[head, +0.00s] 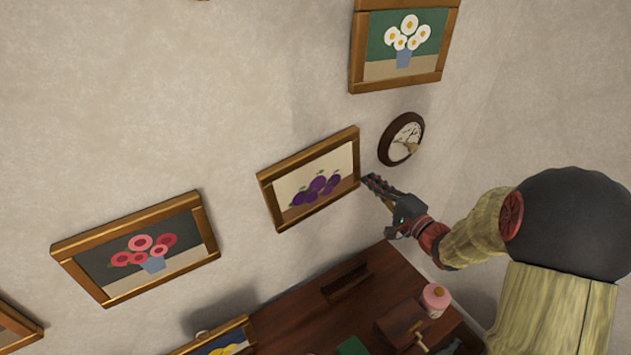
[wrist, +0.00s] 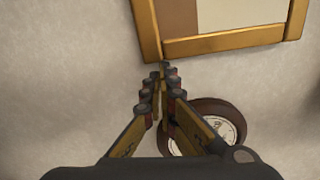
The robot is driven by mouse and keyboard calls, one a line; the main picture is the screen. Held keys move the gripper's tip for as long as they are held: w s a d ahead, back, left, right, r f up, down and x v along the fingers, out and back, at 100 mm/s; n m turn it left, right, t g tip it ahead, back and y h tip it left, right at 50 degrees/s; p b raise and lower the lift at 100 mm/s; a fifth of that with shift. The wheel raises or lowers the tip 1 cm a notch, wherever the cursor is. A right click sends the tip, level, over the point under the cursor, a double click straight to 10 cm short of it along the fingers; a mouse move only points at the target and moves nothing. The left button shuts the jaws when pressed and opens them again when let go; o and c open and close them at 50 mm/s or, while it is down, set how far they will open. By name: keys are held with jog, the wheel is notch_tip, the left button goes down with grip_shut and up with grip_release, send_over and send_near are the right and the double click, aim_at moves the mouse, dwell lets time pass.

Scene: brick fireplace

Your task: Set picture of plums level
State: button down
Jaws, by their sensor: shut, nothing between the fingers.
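The picture of plums (head: 299,207) hangs on the wall in a gold-brown wooden frame, showing purple plums on a light ground. In the head view its edges climb to the right; with the slanted camera I cannot tell its exact tilt. My gripper (head: 369,180) is shut and empty at the frame's lower right corner. In the wrist view the frame (wrist: 225,42) fills the top, and the closed fingertips (wrist: 163,72) meet or nearly meet its corner. I cannot tell whether they touch. The plums are out of the wrist view.
A round dark-rimmed clock (head: 401,139) hangs close right of the plums. A daisy picture (head: 404,68) hangs above right, a red flower picture (head: 136,251) to the left. A dark wooden table (head: 305,318) with a pink jar (head: 435,300) stands below. Bare wall lies above the plums.

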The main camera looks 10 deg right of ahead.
jog(key=shift+s+a+b, duration=0.35)
jog(key=shift+a, duration=0.5)
dwell(0.8)
jog(key=shift+d, duration=0.1)
jog(key=d+b+v, duration=0.1)
jog(key=b+v, duration=0.1)
jog(key=v, duration=0.6)
jog(key=shift+w+d, duration=0.35)
dwell(0.7)
dwell(0.3)
